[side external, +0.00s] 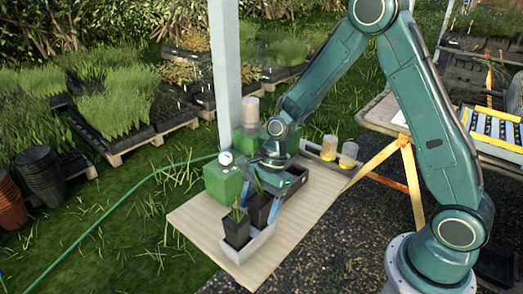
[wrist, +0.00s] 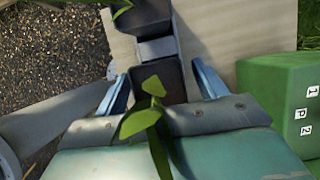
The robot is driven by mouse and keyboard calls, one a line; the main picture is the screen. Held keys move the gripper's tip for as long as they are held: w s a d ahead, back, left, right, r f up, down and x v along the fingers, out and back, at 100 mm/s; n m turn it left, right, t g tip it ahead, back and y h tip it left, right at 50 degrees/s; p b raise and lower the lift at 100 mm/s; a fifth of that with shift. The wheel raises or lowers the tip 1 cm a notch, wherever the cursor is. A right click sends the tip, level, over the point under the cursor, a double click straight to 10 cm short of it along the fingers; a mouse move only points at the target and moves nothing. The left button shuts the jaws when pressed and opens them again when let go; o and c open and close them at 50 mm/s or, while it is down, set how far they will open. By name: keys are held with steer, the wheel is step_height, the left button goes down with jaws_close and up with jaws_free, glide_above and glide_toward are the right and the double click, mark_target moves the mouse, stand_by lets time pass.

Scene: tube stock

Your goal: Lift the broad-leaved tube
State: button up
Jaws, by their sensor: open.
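Two black tubes stand in a light grey tray (side external: 245,252) near the front of the wooden bench. The front tube (side external: 236,229) has narrow upright leaves; its dark pot also shows at the top of the wrist view (wrist: 148,13). The tube behind it (side external: 259,210) is partly hidden by my gripper (side external: 272,196). In the wrist view its dark pot (wrist: 172,82) lies between my open blue fingers (wrist: 160,84), and broad green leaves (wrist: 138,122) rise close to the camera. I cannot tell whether the fingers touch the pot.
A green box (side external: 222,183) with a round dial stands left of my gripper; a green box with markings shows at the right of the wrist view (wrist: 285,95). Clear cups with yellow bases (side external: 348,156) stand behind. The bench's (side external: 200,222) front left is clear.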

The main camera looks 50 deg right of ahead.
stand_by(0.3)
steer(key=c, duration=1.2)
steer(key=shift+o, duration=0.2)
steer(key=shift+r, duration=0.2)
step_height(320, 180, up, 20)
steer(key=shift+f, duration=0.15)
